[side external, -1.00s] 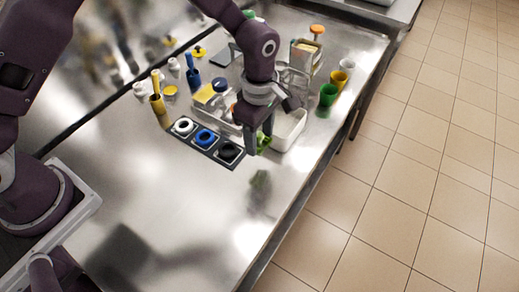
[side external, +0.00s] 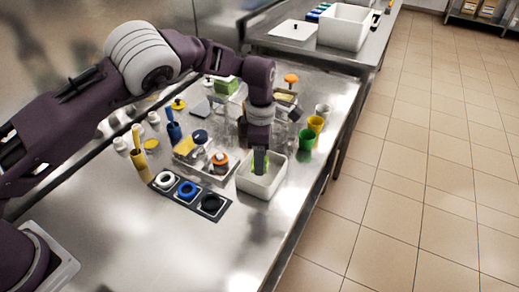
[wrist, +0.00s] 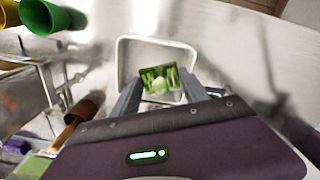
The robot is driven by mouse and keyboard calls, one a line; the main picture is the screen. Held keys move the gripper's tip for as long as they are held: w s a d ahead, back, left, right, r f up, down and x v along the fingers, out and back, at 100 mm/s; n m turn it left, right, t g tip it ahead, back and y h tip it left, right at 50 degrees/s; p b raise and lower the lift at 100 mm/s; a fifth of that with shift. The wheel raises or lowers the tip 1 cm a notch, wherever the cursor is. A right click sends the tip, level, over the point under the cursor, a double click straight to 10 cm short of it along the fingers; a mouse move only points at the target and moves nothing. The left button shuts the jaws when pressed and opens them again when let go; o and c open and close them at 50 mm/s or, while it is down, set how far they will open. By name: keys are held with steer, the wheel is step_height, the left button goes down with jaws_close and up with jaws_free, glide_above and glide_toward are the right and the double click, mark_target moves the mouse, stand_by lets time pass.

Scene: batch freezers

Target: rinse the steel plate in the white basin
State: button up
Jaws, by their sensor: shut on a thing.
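My gripper (side external: 260,160) points down over the small white basin (side external: 254,188) and is shut on a small square plate (wrist: 158,79). The plate's visible face is mottled green and shiny; I cannot tell whether the green is colour or reflection. In the wrist view the fingers hold it at both sides, inside the outline of the basin (wrist: 122,58). In the side view a little green shows between the fingers, at or within the basin's opening. Its exact depth and any water are hard to tell.
A dark holder with white, blue and black rings (side external: 187,190) lies left of the basin. A clear tray with an orange-topped item (side external: 220,160) is close behind-left. Green (side external: 306,139) and yellow (side external: 316,124) cups stand to the right. A larger white tub (side external: 345,28) is on the far table. The front bench is clear.

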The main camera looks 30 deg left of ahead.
steer(key=shift+f, duration=3.1)
steer(key=shift+r, duration=4.1)
steer(key=shift+r, duration=1.95)
